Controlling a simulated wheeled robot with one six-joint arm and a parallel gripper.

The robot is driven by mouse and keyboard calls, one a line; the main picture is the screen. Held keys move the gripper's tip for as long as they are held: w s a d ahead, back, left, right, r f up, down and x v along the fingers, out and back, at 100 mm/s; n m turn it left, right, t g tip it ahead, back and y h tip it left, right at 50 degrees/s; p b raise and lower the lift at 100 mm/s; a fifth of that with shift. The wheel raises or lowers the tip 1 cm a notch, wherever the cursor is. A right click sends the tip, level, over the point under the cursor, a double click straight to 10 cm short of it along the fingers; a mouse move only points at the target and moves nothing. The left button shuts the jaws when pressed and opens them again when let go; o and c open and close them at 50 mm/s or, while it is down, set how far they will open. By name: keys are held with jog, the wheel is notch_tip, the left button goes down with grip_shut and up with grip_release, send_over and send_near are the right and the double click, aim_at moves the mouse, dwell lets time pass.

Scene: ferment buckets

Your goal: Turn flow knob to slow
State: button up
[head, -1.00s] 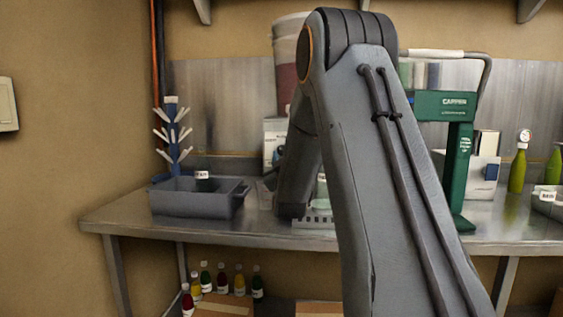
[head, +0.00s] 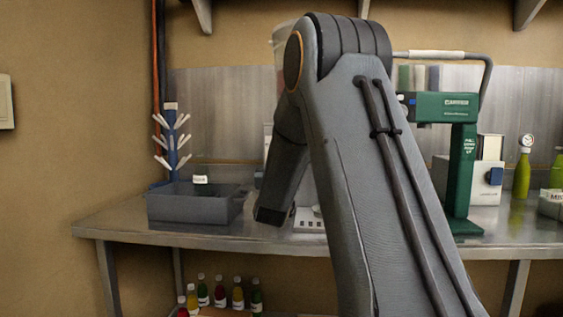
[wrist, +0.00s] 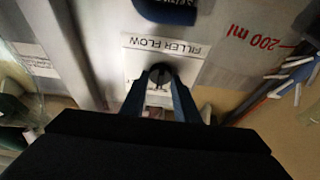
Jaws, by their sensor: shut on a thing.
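The flow knob (wrist: 160,73) is a small dark round knob in the wrist view, set on a white plate labelled "FILLER FLOW" (wrist: 165,47), which appears upside down. My gripper (wrist: 163,78) has its two fingers closed around the knob from either side. The fingers and the dark gripper body cover part of the plate, so the knob's pointer and any slow mark cannot be read. In the head view my arm hides the knob and the filler.
A grey bin (head: 195,205) and a blue bottle tree (head: 172,145) stand on the left of the steel bench (head: 120,222). A green capper (head: 462,165) and green bottles (head: 522,172) stand on the right. Several bottles (head: 220,292) stand below the bench.

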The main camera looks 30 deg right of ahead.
jog(key=o, duration=1)
jog(key=s+a, duration=0.3)
jog(key=s, duration=0.1)
jog(key=s+a+f, duration=0.1)
jog(key=s+a, duration=0.2)
jog(key=s, duration=0.2)
jog(key=s+a+f, duration=0.1)
jog(key=s+a, duration=0.2)
jog(key=s, duration=0.1)
jog(key=shift+s+a, duration=0.2)
jog(key=shift+s, duration=0.2)
